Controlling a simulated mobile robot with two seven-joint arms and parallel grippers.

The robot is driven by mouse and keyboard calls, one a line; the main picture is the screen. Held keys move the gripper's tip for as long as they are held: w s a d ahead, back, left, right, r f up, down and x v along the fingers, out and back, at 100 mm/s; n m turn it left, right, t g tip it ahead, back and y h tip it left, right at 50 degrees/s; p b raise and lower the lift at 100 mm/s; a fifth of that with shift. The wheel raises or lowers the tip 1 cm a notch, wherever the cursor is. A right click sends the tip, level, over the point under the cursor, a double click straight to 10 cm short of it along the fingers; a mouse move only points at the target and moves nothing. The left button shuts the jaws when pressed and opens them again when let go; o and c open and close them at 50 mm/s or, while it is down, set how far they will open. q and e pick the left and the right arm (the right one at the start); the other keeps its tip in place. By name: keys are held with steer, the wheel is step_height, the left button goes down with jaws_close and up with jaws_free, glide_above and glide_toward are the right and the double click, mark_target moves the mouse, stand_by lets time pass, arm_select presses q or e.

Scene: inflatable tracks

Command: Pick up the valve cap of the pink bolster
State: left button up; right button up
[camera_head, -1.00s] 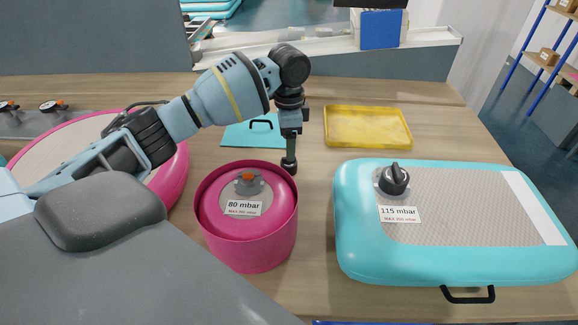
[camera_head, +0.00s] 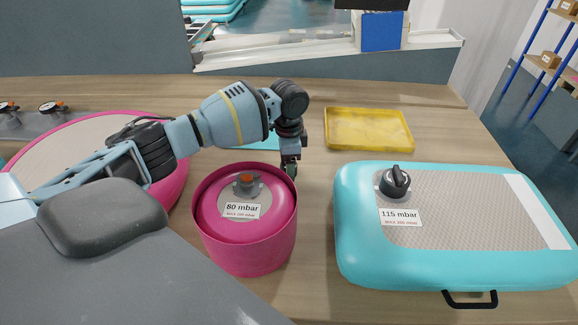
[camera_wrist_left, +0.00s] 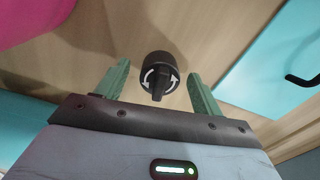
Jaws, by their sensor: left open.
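The pink bolster (camera_head: 247,245) stands upright at the front centre. Its top bears an uncapped-looking valve with an orange centre (camera_head: 247,179) and an "80 mbar" label. A black valve cap (camera_wrist_left: 160,75) with white curved arrows sits on the wooden table beside the bolster, seen in the left wrist view. My left gripper (camera_head: 290,169) points down just behind the bolster's right rim and hides the cap in the head view. Its green fingers (camera_wrist_left: 158,88) are open, one on each side of the cap, with gaps visible. My right gripper is not in view.
A turquoise inflatable (camera_head: 455,265) with a black capped valve (camera_head: 395,181) lies at right. A yellow tray (camera_head: 368,129) is behind it. A teal panel (camera_wrist_left: 272,65) with a black handle is near the gripper. A pink-edged round inflatable (camera_head: 172,185) lies at left.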

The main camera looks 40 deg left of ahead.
arm_select(q)
steer(key=c, duration=1)
steer(key=shift+r, duration=0.1)
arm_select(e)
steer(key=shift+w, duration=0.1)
arm_select(q)
step_height(320, 180, up, 9)
steer(key=shift+f+p, duration=0.2)
steer(key=shift+p, duration=0.1)
steer(key=shift+r, duration=0.7)
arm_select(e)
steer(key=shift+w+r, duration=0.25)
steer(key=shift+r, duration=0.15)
